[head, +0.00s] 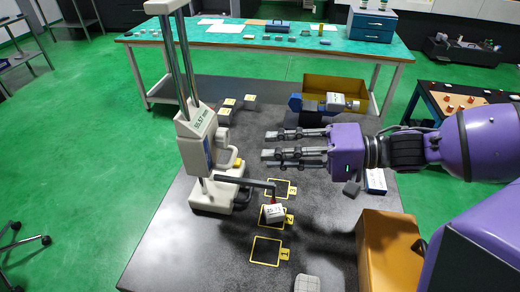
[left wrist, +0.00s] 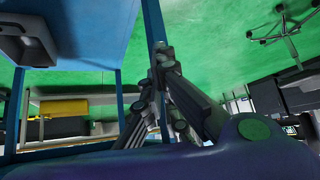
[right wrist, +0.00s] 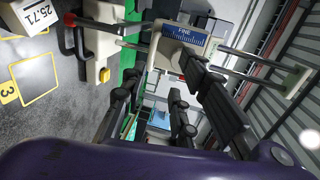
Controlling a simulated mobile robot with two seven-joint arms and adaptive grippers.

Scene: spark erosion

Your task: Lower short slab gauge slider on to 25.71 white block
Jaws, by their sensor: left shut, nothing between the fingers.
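The gauge stands at the left of the dark slab in the head view. Its slider (head: 197,132), a pale body with a 55.57 mm label, rides on two upright columns. A dark arm (head: 245,181) reaches right from it to a red tip over the white 25.71 block (head: 273,213). The block lies on marked square 2; contact with the tip cannot be told. The block also shows in the right wrist view (right wrist: 30,12). My right gripper (head: 266,144) is open and empty, right of the slider and apart from it. My left gripper (left wrist: 160,50) is shut and empty, outside the head view.
Yellow-framed squares 3 (head: 281,188) and 1 (head: 266,251) lie beside the block. Several small blocks (head: 228,103) sit behind the gauge. A blue vise-like tool (head: 325,103) and a yellow bin (head: 335,88) stand at the back. An orange box (head: 388,250) is front right.

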